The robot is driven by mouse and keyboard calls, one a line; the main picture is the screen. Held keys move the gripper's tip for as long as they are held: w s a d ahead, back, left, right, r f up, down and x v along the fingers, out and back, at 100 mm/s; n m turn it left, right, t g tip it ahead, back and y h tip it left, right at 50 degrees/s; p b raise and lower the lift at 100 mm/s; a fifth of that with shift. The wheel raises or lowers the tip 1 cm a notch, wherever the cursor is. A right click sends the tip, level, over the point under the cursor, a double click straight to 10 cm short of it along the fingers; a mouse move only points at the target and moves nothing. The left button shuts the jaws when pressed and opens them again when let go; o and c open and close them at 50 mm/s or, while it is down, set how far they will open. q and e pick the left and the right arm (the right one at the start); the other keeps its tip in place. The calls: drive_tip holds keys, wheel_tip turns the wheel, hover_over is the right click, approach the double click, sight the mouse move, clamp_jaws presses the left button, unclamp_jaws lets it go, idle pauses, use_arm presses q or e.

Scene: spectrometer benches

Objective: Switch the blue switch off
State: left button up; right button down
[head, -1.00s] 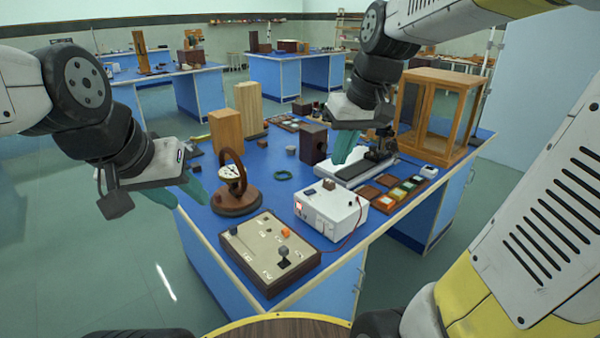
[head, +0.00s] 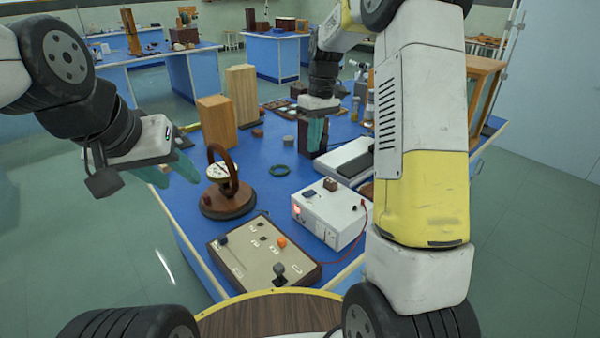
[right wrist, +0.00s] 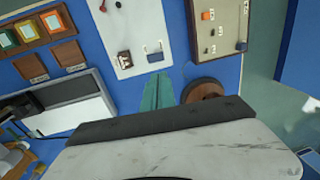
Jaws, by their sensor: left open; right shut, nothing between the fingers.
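A white box (head: 332,215) stands on the blue bench and carries a small dark-blue part (head: 309,194) and a brown block (head: 330,185) on top. The blue part, seemingly the blue switch, shows as a blue-edged piece in the right wrist view (right wrist: 154,51); its position is too small to tell. My right gripper (head: 315,145) is shut and empty, pointing down beyond the box. Its teal fingers (right wrist: 158,94) appear just below the box in the right wrist view. My left gripper (head: 172,173) is open and empty, left of the ring-shaped instrument.
A beige control board (head: 250,262) with knobs lies at the bench's front. A round-based ring instrument (head: 228,200) stands left of the box. Wooden blocks (head: 242,95) stand behind. A grey-white device (head: 345,160) lies behind the box.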

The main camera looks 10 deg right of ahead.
sight(307, 194)
drive_tip(key=shift+f, duration=0.1)
drive_tip(key=f, duration=0.4)
drive_tip(key=a+f, duration=0.1)
drive_tip(key=f, duration=0.4)
drive_tip(key=s+f, duration=0.1)
drive_tip(key=f, duration=0.3)
drive_tip(key=shift+s+a+f, duration=0.1)
drive_tip(key=shift+a+f, duration=0.2)
